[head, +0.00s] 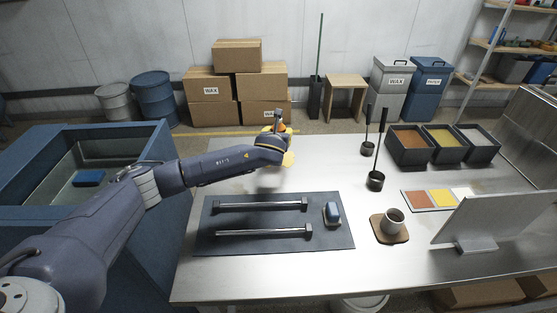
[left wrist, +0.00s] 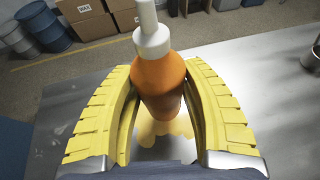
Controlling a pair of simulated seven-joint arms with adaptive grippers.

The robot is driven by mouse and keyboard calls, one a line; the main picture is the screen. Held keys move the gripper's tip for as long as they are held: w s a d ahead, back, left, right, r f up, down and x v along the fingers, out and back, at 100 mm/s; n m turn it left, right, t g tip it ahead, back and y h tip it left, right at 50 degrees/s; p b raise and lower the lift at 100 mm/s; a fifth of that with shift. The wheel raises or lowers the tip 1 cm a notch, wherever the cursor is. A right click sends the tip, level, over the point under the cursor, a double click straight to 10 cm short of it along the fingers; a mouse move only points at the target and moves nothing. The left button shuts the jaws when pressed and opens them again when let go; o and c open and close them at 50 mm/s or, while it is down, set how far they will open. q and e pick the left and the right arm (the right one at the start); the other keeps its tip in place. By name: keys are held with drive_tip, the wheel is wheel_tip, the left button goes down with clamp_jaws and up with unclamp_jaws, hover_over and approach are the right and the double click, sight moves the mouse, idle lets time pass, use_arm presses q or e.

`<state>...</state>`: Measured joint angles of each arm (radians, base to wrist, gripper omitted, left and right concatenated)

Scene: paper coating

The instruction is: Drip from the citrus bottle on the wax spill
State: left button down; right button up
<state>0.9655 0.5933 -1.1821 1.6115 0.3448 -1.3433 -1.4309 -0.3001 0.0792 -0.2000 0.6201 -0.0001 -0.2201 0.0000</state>
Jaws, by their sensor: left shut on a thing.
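The citrus bottle is orange with a white cap and nozzle. In the left wrist view the bottle (left wrist: 158,82) is between the yellow fingers of my left gripper (left wrist: 161,70), which is shut on it. In the head view my left gripper (head: 284,143) is over the far left part of the table, with a bit of the orange bottle (head: 281,127) showing. The bottle looks roughly upright, nozzle up. A yellowish wax spill (left wrist: 149,130) shows on the table below the bottle in the left wrist view, partly hidden by it. My right gripper is not in view.
A dark mat (head: 225,241) with two bars and a blue-topped brush (head: 333,212) lies in front. A cup (head: 392,220) on a wooden coaster, two dark pots with handles, wax bins (head: 410,146) and colour swatches (head: 427,200) stand to the right.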

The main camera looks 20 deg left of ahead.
use_arm(q)
drive_tip(key=shift+r, duration=0.1)
drive_tip(key=shift+r, duration=1.45)
